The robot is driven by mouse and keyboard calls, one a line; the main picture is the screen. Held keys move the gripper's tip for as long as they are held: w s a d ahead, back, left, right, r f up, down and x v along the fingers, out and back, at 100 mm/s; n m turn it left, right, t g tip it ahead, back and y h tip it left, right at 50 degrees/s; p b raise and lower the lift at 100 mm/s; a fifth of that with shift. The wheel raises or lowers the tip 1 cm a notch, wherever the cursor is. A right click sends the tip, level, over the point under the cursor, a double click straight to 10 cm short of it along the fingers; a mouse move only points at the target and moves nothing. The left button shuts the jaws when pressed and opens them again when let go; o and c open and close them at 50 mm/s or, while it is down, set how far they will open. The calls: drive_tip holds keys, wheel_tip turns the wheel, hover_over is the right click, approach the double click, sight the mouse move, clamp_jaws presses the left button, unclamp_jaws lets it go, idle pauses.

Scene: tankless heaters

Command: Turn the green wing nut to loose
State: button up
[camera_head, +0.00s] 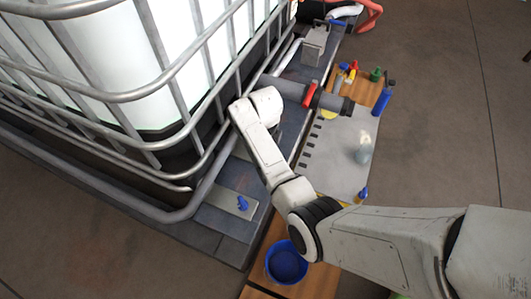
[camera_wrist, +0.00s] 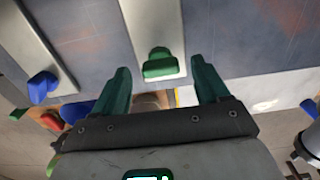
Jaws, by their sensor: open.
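The green wing nut (camera_wrist: 160,64) shows in the wrist view on a pale plate (camera_wrist: 150,22) fixed to a grey surface. My gripper (camera_wrist: 160,76) is open, with its two green fingers apart. In the picture the nut lies between the fingertips, one on each side, with a gap to both. I cannot tell whether the fingers are level with it in depth. Nothing is held. In the head view my arm covers this area, and neither the green nut nor the fingers can be made out.
A blue wing nut (camera_wrist: 42,86) sits on another plate at the left; it also shows in the head view (camera_head: 242,203). A caged white tank (camera_head: 100,80) stands at left. A red-handled valve (camera_head: 309,95), a blue bucket (camera_head: 287,264) and a grey mat (camera_head: 342,150) lie around my arm.

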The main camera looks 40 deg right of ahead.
drive_tip(key=shift+f, duration=0.8)
drive_tip(key=c, duration=1.1)
